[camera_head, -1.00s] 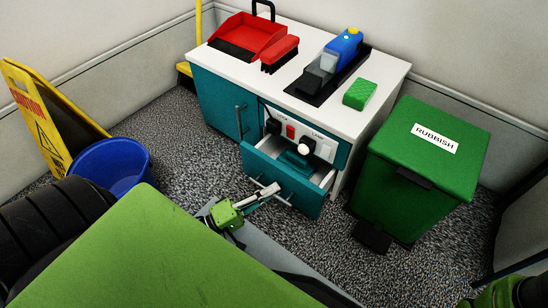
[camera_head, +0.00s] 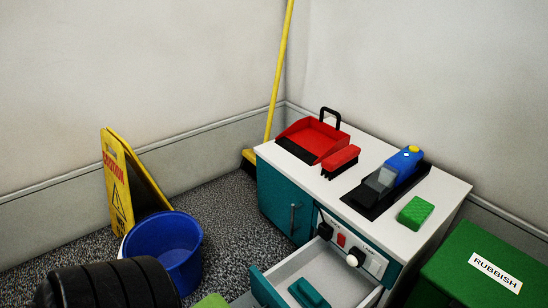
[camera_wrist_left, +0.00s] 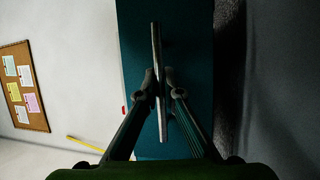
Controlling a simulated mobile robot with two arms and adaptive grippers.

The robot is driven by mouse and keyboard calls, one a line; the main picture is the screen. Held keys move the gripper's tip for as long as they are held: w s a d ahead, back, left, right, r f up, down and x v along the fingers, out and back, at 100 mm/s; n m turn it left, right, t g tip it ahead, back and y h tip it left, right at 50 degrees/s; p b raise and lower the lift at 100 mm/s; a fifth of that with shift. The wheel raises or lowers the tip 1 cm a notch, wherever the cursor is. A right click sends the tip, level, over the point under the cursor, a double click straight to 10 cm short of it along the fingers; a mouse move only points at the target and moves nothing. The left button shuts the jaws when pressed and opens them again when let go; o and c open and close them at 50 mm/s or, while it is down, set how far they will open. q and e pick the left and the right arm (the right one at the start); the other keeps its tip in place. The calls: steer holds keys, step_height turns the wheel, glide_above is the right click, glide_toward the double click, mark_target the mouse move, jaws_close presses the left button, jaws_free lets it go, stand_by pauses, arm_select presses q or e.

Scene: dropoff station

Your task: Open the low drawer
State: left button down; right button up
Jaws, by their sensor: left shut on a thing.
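The low drawer (camera_head: 340,272) of the teal and white cabinet stands pulled out, with its pale inside showing. A small teal object (camera_head: 308,292) lies in it. The drawer's front is cut off at the bottom of the head view. In the left wrist view the teal drawer front (camera_wrist_left: 190,38) carries a metal bar handle (camera_wrist_left: 157,50). My left gripper (camera_wrist_left: 160,82) is shut on this handle, one finger on each side of the bar. My right gripper is in neither current view.
A green rubbish bin (camera_head: 460,265) stands right. A blue bucket (camera_head: 165,250) and yellow sign (camera_head: 118,190) stand left.

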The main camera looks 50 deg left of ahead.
arm_select(q)
steer(key=shift+w+r, duration=0.1)
steer(key=shift+r, duration=0.15)
steer(key=c, duration=2.2)
jaws_free()
steer(key=shift+o, duration=0.2)
steer(key=shift+f, duration=0.1)
steer(key=v, duration=1.2)
steer(key=shift+a, duration=0.1)
